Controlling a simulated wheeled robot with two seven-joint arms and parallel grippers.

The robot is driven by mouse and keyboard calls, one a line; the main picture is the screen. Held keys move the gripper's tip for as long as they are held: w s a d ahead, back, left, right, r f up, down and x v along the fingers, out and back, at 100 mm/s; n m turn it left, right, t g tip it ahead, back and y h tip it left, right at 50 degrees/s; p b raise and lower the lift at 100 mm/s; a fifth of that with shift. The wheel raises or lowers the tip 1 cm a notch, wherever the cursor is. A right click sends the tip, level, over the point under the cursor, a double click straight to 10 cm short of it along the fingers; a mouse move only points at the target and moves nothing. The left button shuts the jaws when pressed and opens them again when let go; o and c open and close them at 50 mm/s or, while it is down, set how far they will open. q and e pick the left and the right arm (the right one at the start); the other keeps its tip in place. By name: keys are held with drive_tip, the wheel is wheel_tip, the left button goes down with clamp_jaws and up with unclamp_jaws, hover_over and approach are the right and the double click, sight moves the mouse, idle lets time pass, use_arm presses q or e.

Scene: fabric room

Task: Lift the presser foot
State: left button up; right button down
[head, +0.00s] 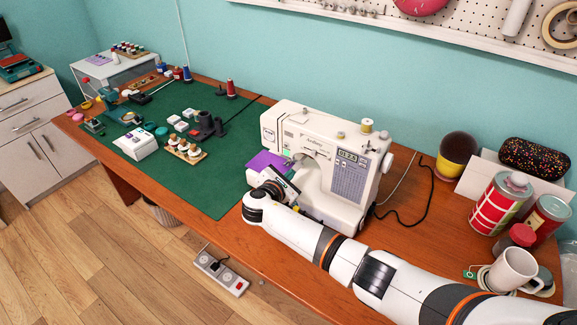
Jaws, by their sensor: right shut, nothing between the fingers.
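The white sewing machine (338,150) stands on the wooden table, with a grey button panel on its front right. A piece of purple fabric (262,163) lies at its left end, by the needle area. My right arm comes in from the lower right, and my right gripper (284,172) is at the needle area in front of the machine. It is shut with nothing in it. The presser foot and its lever are too small or hidden behind the gripper to make out. My left gripper is not in view.
A green cutting mat (205,190) with thread spools and small boxes covers the left of the table (292,243). A yellow and black pot (456,158), red-striped cans (499,204) and a white mug (513,270) stand at the right. A black cable (427,205) lies behind the arm.

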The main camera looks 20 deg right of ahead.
drive_tip(key=r+n+p, duration=0.1)
drive_tip(key=p, duration=0.1)
drive_tip(key=n+g+p, duration=0.1)
drive_tip(key=shift+s+d+r+h+p, duration=0.15)
drive_tip(key=shift+r+h+p, duration=0.2)
drive_tip(key=shift+h, duration=0.05)
drive_tip(key=shift+f+b, duration=0.3)
drive_tip(key=shift+b, duration=0.1)
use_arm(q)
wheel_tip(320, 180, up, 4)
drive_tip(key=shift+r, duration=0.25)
use_arm(e)
drive_tip(key=shift+r, duration=0.1)
drive_tip(key=shift+r+p, duration=0.6)
drive_tip(key=shift+p, duration=0.2)
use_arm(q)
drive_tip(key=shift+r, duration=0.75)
use_arm(e)
drive_tip(key=shift+r, duration=0.1)
